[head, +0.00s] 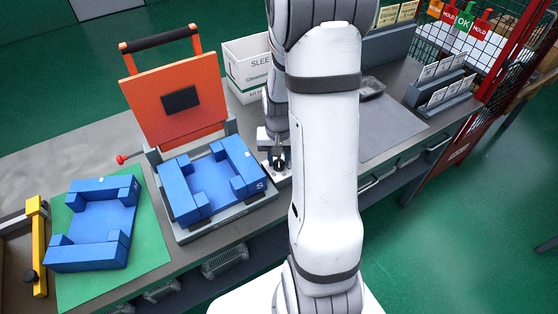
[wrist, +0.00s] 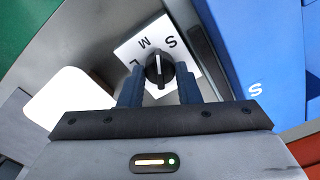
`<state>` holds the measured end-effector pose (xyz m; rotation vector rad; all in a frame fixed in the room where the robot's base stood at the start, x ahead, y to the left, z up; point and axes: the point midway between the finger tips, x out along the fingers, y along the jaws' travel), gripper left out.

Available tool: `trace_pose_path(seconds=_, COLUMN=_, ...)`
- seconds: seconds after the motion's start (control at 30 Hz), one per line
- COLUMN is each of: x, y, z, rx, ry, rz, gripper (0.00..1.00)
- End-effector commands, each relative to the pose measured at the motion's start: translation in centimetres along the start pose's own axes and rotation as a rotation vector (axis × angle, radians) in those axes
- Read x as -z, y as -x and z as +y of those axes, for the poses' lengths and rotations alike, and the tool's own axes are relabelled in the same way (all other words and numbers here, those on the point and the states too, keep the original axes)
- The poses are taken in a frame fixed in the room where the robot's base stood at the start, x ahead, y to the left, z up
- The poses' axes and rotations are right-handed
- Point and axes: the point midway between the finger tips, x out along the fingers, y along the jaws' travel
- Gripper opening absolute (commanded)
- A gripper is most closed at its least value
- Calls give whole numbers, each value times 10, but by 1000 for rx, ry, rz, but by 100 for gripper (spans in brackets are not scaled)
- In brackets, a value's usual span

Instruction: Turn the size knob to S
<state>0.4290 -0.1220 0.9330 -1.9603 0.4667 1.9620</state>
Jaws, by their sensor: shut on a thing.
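The size knob (wrist: 158,72) is black with a pale pointer line, on a white plate (wrist: 128,50) lettered S, M and L. In the wrist view its bar stands nearly upright, the upper end towards the gap between M and S. My gripper (wrist: 160,88) is shut on the knob, one dark finger on each side. In the head view the knob (head: 280,165) shows small at the fixture's right, below my gripper (head: 275,148). My forearm hides part of the bench just right of it.
A blue tray form marked S (head: 213,180) sits in the fixture under a raised orange lid (head: 170,115). Another blue form (head: 95,265) lies on a green mat (head: 150,240). A white sleeve box (head: 240,75) stands behind. A grey mat (head: 385,130) is clear at right.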

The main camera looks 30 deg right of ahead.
Motion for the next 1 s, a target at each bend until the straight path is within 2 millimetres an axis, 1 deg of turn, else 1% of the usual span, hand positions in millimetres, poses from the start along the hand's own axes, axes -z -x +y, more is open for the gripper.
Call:
trace_pose_path(seconds=0.3, x=1, y=-1, z=0, rx=1, ry=-281, rz=3, gripper=7)
trace_pose_path(seconds=0.5, x=1, y=0, z=0, rx=1, ry=-413, rz=3, gripper=7)
trace_pose_path(seconds=0.7, x=1, y=0, z=0, rx=1, ry=-499, rz=3, gripper=7)
trace_pose_path(seconds=1.0, x=1, y=1, z=0, rx=1, ry=-547, rz=2, gripper=7)
